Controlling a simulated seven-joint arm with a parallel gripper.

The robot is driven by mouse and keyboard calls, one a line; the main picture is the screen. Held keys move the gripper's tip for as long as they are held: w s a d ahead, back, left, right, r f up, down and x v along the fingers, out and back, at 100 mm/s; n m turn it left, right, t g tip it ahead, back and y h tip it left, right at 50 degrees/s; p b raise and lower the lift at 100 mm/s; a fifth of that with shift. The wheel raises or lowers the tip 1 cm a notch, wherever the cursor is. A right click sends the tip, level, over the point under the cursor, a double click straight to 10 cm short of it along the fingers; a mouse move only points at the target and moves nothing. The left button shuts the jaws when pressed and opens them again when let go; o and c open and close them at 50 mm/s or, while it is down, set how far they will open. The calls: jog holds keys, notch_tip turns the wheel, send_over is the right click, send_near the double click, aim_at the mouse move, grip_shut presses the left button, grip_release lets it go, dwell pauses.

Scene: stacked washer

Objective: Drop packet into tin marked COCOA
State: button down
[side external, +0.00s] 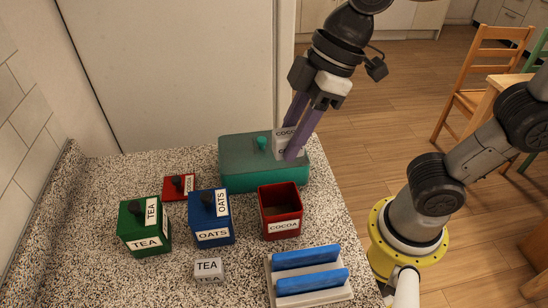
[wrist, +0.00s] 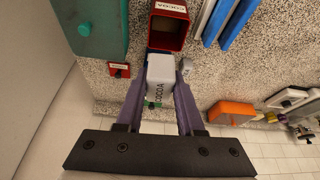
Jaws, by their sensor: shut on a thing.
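My gripper (side external: 291,140) is shut on a white packet labelled COCOA (side external: 287,133), held up in the air; in the side view it overlaps the teal box. The packet also shows between the purple fingers of my gripper (wrist: 161,66) in the wrist view (wrist: 159,76). The red tin marked COCOA (side external: 280,227) stands open on the counter, nearer the side camera than the teal box. In the wrist view the open tin (wrist: 169,28) is just beyond the packet. The red lid with a dark knob (side external: 179,187) lies on the counter.
The blue OATS tin (side external: 211,230) and green TEA tin (side external: 144,235) are lidded, left of the COCOA tin. A TEA packet (side external: 209,268) lies in front. A rack with blue bars (side external: 307,272) is front right. The teal box (side external: 245,165) is behind.

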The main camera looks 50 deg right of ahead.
jog(key=shift+f, duration=2.95)
jog(key=shift+c, duration=2.2)
grip_release()
jog(key=shift+r, duration=0.1)
jog(key=v, duration=1.3)
jog(key=shift+s+d+r, duration=0.15)
jog(key=shift+r, duration=0.1)
